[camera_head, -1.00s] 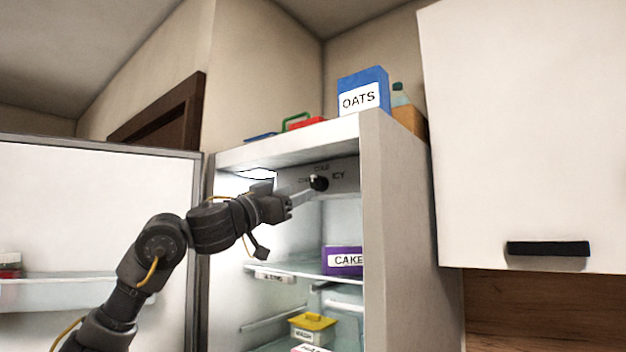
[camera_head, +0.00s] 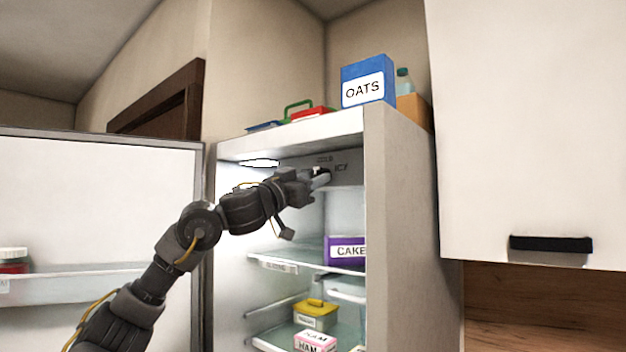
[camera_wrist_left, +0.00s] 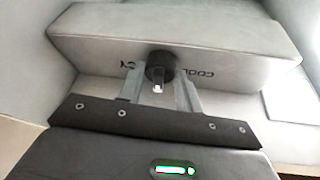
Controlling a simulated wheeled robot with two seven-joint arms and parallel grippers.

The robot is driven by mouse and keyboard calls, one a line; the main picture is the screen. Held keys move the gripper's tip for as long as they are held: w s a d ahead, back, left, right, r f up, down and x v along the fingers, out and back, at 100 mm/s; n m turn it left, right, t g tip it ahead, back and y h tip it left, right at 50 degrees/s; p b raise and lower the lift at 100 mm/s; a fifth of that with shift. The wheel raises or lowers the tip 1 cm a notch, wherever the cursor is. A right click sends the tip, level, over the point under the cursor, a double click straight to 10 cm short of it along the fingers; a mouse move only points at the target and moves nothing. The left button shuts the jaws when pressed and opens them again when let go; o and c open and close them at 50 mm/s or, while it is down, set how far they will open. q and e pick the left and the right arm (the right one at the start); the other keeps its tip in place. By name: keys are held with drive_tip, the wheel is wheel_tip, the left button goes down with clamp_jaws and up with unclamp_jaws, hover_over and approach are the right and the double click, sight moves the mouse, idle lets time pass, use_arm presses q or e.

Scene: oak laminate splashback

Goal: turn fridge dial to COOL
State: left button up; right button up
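The fridge dial (camera_wrist_left: 160,66) is a dark round knob with a pale pointer mark on the panel at the top of the fridge interior. In the head view the dial (camera_head: 319,170) is partly hidden by my left gripper (camera_head: 313,178). In the wrist view the pointer mark is at the bottom of the knob, away from the COOL label (camera_wrist_left: 200,74), which appears upside down at right. My left gripper (camera_wrist_left: 159,88) has its two fingers apart, one either side of the dial; small gaps seem to show. The ICY label (camera_head: 341,168) is right of the dial. My right gripper is not in view.
The open fridge door (camera_head: 100,205) stands at left. Inside are a CAKE box (camera_head: 346,251), a yellow-lidded tub (camera_head: 315,314) and a HAM box (camera_head: 315,342). An OATS box (camera_head: 367,82) stands on top. A white cabinet (camera_head: 525,130) is at right.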

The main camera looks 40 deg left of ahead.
use_arm(q)
drive_tip(key=shift+c, duration=1.1)
drive_tip(key=shift+d+r+n+g+y+b, duration=0.15)
drive_tip(key=shift+n+g+y+b, duration=0.3)
drive_tip(key=shift+n+y+b, duration=2.05)
drive_tip(key=shift+d+f+n+g+y+b, duration=0.1)
drive_tip(key=shift+d+n+g+y+b, duration=0.55)
drive_tip(key=shift+n, duration=3.4)
drive_tip(key=shift+a+r+n+g+y+b, duration=0.1)
drive_tip(key=shift+a+n+g+y+b, duration=0.1)
drive_tip(key=shift+n+y+b, duration=2.05)
drive_tip(key=n+h, duration=0.1)
drive_tip(key=n, duration=0.1)
drive_tip(key=shift+r+n, duration=0.1)
drive_tip(key=shift+n, duration=0.2)
